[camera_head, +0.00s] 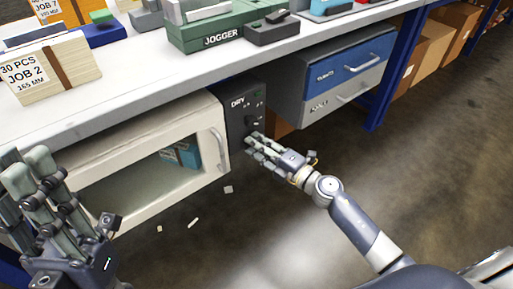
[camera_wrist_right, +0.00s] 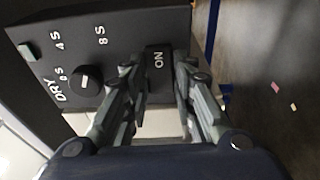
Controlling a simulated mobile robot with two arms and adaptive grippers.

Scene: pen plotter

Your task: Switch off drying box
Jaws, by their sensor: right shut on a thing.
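The drying box (camera_head: 108,206) is a white cabinet under the bench with a clear-windowed door. At its right is a dark control panel (camera_head: 231,121) marked DRY. In the right wrist view, the panel carries a black dial (camera_wrist_right: 77,88) with a white mark and numbered settings. A dark switch block (camera_wrist_right: 158,58) labelled ON sits beside it. My right gripper (camera_wrist_right: 160,80) is at the panel, its fingers on either side of this block and shut on it. My left gripper (camera_head: 28,165) is raised at the lower left, empty, its fingers apart.
A blue and grey drawer unit (camera_head: 345,75) hangs right of the panel. The white bench top (camera_head: 130,88) above holds a green jogger (camera_head: 222,38) and a paper stack (camera_head: 50,78). Small scraps (camera_head: 193,222) lie on the floor.

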